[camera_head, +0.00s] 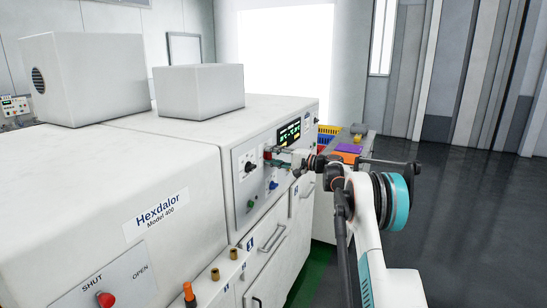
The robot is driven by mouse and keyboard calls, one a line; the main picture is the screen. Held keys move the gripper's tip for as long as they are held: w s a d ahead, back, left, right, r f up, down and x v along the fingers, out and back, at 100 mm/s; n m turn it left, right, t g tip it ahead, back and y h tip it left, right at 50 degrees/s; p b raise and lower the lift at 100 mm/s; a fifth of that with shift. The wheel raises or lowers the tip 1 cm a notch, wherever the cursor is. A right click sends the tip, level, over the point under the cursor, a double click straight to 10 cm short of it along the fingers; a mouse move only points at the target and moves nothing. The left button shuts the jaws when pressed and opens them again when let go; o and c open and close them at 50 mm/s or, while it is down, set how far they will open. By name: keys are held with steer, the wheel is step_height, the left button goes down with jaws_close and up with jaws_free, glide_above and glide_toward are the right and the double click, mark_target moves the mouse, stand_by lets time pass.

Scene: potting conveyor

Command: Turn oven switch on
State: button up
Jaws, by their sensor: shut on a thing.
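The oven is a long white machine with a control panel (262,198) on its right-facing side. A dark display with green and yellow readouts (289,131) sits high on the panel. My gripper (273,158) reaches in from the right and is at the panel, just below the display. Its jaws are shut on a small control there, which looks like the oven switch. The fingers and wrist hide most of that control, so its position cannot be read. A dark knob (248,167) on a white plate is just left of the fingertips.
A green button (250,203) and a blue knob (273,185) sit below my gripper. The front housing (130,205) carries a red SHUT/OPEN button (105,299). A bench with yellow bins (328,130) stands beyond. The dark floor (465,220) to the right is clear.

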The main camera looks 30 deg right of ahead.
stand_by(0.4)
steer(key=o, duration=1.1)
steer(key=shift+c, duration=0.2)
steer(key=shift+d, duration=0.1)
steer(key=v, duration=1.2)
steer(key=shift+w, duration=0.1)
